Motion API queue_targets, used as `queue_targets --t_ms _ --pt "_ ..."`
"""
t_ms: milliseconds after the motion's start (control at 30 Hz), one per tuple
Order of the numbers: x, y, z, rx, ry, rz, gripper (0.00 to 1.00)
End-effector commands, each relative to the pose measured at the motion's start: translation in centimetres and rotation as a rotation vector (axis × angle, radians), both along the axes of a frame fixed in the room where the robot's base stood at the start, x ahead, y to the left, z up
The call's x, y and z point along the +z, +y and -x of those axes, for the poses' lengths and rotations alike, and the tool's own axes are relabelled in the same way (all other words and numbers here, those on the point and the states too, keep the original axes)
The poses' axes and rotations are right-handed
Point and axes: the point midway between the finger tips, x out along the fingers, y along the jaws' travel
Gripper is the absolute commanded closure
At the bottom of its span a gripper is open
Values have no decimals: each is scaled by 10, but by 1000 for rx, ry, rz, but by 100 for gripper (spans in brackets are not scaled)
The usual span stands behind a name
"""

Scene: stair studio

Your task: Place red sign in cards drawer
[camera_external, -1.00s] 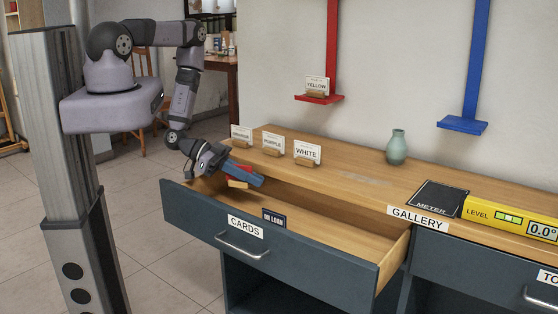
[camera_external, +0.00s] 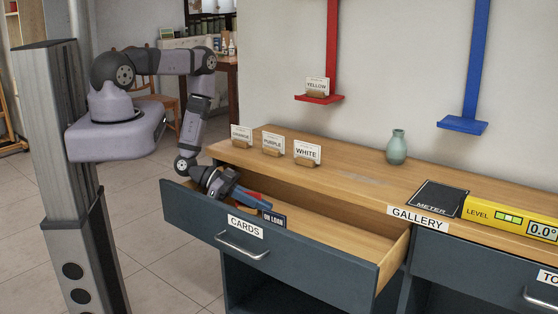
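My gripper (camera_external: 262,203) reaches down into the open cards drawer (camera_external: 318,253) at its left end, behind the drawer front. Its fingers show a blue-grey side and a red strip, close together. I cannot tell how far apart they are. A small wooden sign base showed under the fingers earlier; now the front and gripper hide that spot. I see no sign that reads red. A dark blue ON LOAN sign (camera_external: 273,219) stands in the drawer close to the fingertips. The drawer's right part is empty.
Signs reading orange (camera_external: 241,136), purple (camera_external: 273,145) and white (camera_external: 306,155) stand on the counter behind the drawer. A yellow sign (camera_external: 317,88) sits on the red shelf (camera_external: 320,99). A green vase (camera_external: 397,148), black meter (camera_external: 438,199) and yellow level (camera_external: 510,219) lie rightward.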

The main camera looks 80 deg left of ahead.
Motion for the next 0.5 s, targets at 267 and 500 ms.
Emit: queue_targets --t_ms 267,500 --pt "-13 -5 -14 2 -1 0 100" --pt "-12 -5 -14 1 -1 0 100"
